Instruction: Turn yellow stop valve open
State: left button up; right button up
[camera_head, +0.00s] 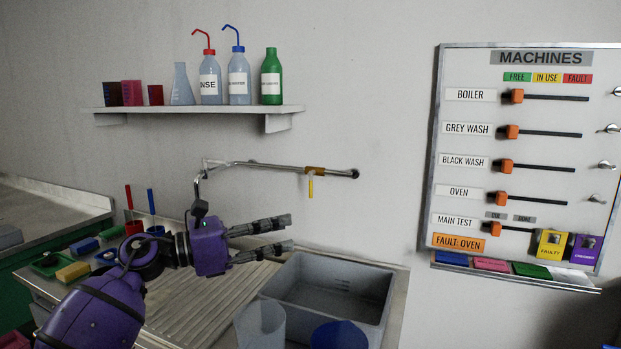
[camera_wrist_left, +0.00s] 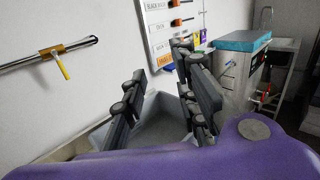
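The yellow stop valve (camera_head: 311,186) sits on a metal pipe on the wall above the sink, with its brass body on the pipe and its yellow handle hanging down. It also shows at the left of the left wrist view (camera_wrist_left: 61,66), its handle tilted down to the right. My left gripper (camera_head: 288,233) is open and empty, below and to the left of the valve and apart from it. Its fingers point right, above the sink's back left corner. In the left wrist view, my left gripper (camera_wrist_left: 160,108) has its fingers spread. My right gripper is not in view.
The grey sink (camera_head: 372,270) lies below the valve, with a clear container (camera_head: 260,324) and a blue one (camera_head: 339,336) at its front. A bottle shelf (camera_head: 195,109) hangs above. The machines board (camera_head: 430,160) is at right. Wall space around the valve is free.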

aim_at(311, 185)
jog(key=i, duration=0.95)
